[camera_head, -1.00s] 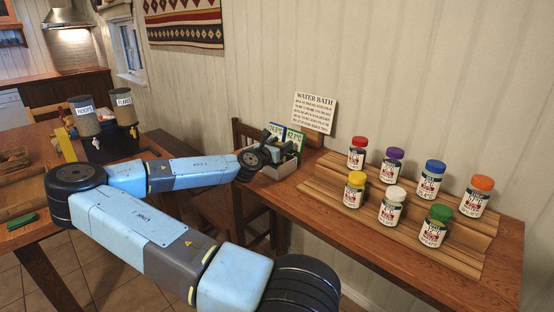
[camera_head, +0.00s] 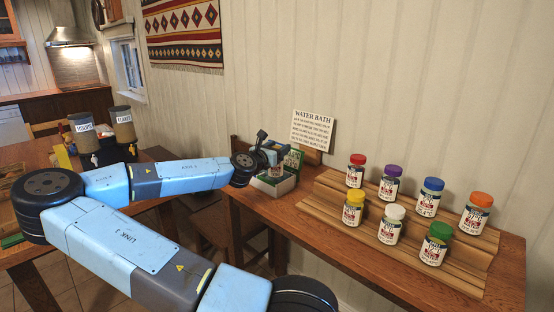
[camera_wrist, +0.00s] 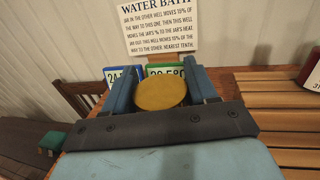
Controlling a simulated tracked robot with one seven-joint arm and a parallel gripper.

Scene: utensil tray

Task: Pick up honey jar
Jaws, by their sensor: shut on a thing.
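A jar with a round gold-yellow lid (camera_wrist: 160,93) is between the fingers of my gripper (camera_wrist: 162,88) in the wrist view, seen from above. The lid hides the rest of the jar there. My gripper is shut on this jar. In the head view my gripper (camera_head: 272,158) is over the water bath box (camera_head: 273,190) at the left end of the wooden table. The jar is small and partly hidden there. I cannot tell whether its base is clear of the box. A blue-framed and a green-framed readout (camera_wrist: 165,70) stand behind the jar.
A "WATER BATH" sign (camera_head: 313,130) stands behind the box. Stepped wooden racks (camera_head: 330,195) to the right hold several bottles with coloured lids, including a yellow one (camera_head: 353,207). A chair (camera_head: 240,225) is by the table's left end. Bare tabletop lies before the racks.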

